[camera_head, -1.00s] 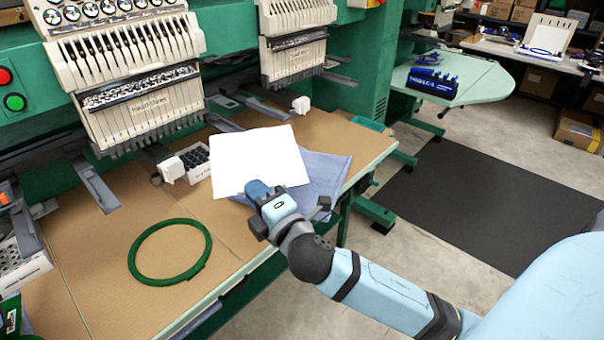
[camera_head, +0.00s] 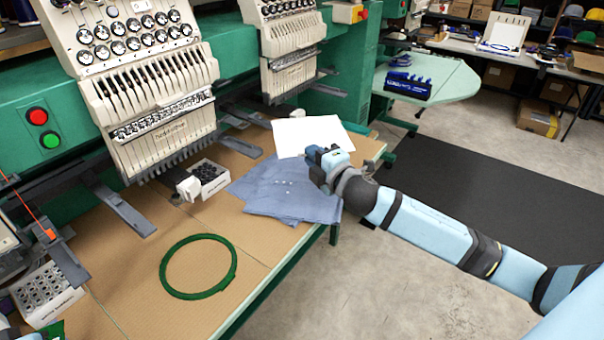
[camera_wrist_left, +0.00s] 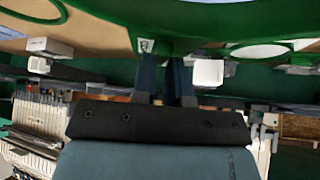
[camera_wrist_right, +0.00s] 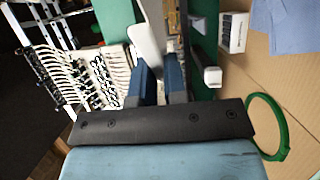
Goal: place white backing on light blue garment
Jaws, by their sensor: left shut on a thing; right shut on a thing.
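The light blue garment (camera_head: 285,190) lies folded on the table in the head view and shows at the top right of the right wrist view (camera_wrist_right: 292,22). The white backing (camera_head: 308,130) is a flat sheet at the garment's far right side; I cannot tell its exact height. My right gripper (camera_head: 322,160) is shut on the backing's near edge. In the right wrist view the backing (camera_wrist_right: 145,28) is seen nearly edge-on between the fingers. My left gripper (camera_wrist_left: 166,82) is shut on a green hoop (camera_wrist_left: 200,40), seen in the left wrist view; the head view barely shows it.
Another green hoop (camera_head: 200,266) lies on the table in front. A small box of black bobbins (camera_head: 207,176) stands left of the garment. Embroidery machine heads (camera_head: 135,75) overhang the back of the table. Bare table lies between hoop and garment.

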